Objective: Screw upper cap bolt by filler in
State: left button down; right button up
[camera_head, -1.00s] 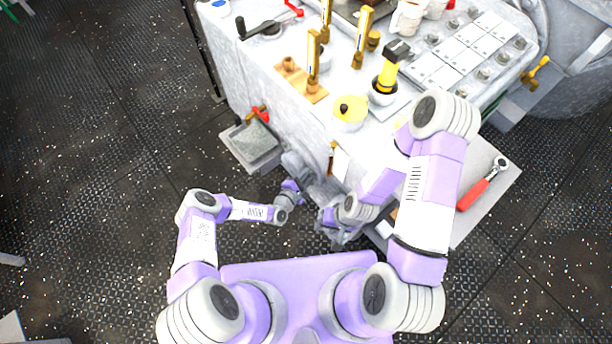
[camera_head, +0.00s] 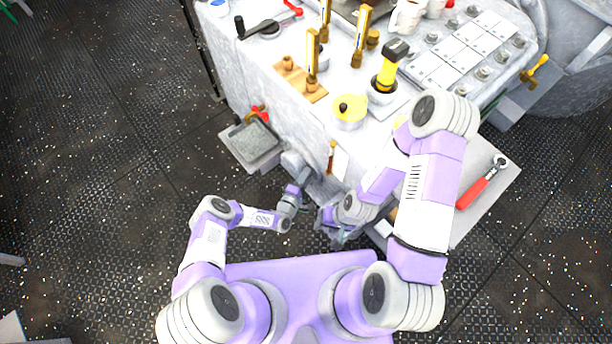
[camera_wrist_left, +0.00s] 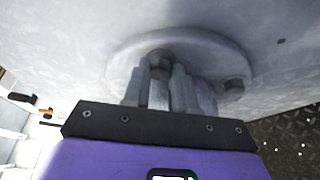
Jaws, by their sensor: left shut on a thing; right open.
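A round grey cap (camera_wrist_left: 205,52) sits on the machine's pale wall in the left wrist view. One hex bolt (camera_wrist_left: 158,62) shows at the cap, between the fingers of my left gripper (camera_wrist_left: 158,90). Another bolt (camera_wrist_left: 234,86) sits at the cap's right edge. My left gripper is shut on the first bolt, right at the cap; the fingers hide part of it, and I cannot tell how deep it sits. In the head view my left gripper (camera_head: 304,177) is at the machine's lower front. My right gripper (camera_head: 338,237) is open and empty, lower and to the right.
The machine (camera_head: 300,115) fills the upper middle. A grey tray (camera_head: 250,143) juts out left of my left gripper. A red-handled ratchet (camera_head: 480,187) lies on a grey plate at right.

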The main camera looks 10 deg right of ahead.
dwell(0.3)
pick_arm(q)
jog(key=c, duration=0.9)
grip_release()
jog(key=shift+a, duration=0.1)
jog(key=p+v, duration=0.2)
jog(key=v, duration=0.5)
jog(key=shift+s, duration=0.25)
jog(key=shift+a, duration=0.15)
